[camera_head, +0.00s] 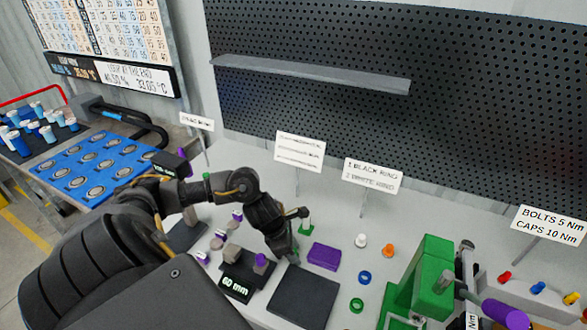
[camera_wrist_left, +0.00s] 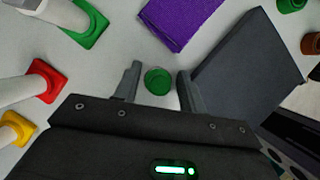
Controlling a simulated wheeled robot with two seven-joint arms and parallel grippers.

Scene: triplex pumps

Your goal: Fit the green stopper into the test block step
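The green stopper (camera_wrist_left: 158,82) shows as a small round green piece in the left wrist view. It sits between the two fingers of my left gripper (camera_wrist_left: 157,85), with a gap on each side. My left gripper is open. In the head view, my left gripper (camera_head: 287,250) points down at the table beside the dark slab (camera_head: 303,297) and largely hides the space under it. A green stepped fixture (camera_head: 428,272) stands at the right; I cannot tell whether it is the test block. My right gripper is not in view.
A purple block (camera_head: 324,256) lies close to my left gripper. White (camera_head: 361,241) and orange (camera_head: 388,250) pieces, a blue ring (camera_head: 365,277) and a green ring (camera_head: 356,305) lie to its right. The 60 mm block (camera_head: 238,287) is left. Several coloured-base pieces show in the wrist view.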

